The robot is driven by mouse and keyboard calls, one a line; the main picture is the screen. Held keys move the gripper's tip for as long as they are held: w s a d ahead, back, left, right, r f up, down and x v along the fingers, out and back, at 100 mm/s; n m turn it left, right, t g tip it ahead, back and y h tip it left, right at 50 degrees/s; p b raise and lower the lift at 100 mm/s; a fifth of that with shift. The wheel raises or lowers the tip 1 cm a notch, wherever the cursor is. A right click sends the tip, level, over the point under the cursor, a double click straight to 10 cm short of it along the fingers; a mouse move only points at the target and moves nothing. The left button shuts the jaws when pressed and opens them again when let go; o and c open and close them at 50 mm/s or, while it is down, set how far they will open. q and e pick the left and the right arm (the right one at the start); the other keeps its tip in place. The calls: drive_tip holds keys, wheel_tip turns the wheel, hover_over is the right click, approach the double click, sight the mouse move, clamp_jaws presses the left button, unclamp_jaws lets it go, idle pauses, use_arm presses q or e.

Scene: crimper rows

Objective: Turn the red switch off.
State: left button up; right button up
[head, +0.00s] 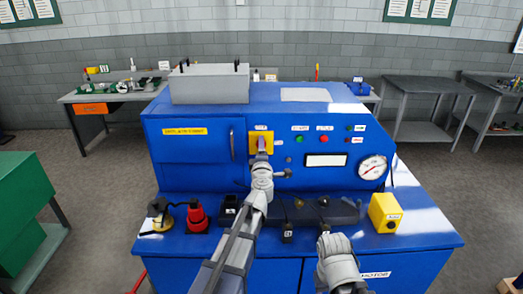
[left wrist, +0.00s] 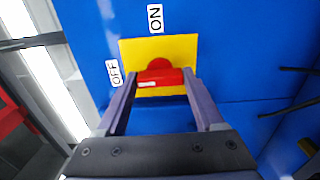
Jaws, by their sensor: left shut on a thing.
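The red switch (left wrist: 167,68) is a round knob with a bar handle on a yellow plate (left wrist: 187,47), which also shows on the blue machine's front in the head view (head: 254,136). An ON label (left wrist: 155,17) sits above the plate and an OFF label (left wrist: 114,72) to its left in the left wrist view. The bar lies roughly sideways there, with a small white mark near its left end. My left gripper (left wrist: 161,80) is shut on the bar, one finger at each end. In the head view my left gripper (head: 262,150) covers the switch.
The blue machine (head: 190,150) has a gauge (head: 372,168), green (head: 299,139) and red (head: 324,139) buttons right of the switch. A yellow box (head: 384,212), a red plug-like part (head: 197,217) and a dark strip (head: 340,210) stand on its front ledge. A grey box (head: 209,85) sits on top.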

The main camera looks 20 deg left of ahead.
use_arm(q)
drive_tip(key=o, duration=1.4)
drive_tip(key=v, duration=0.8)
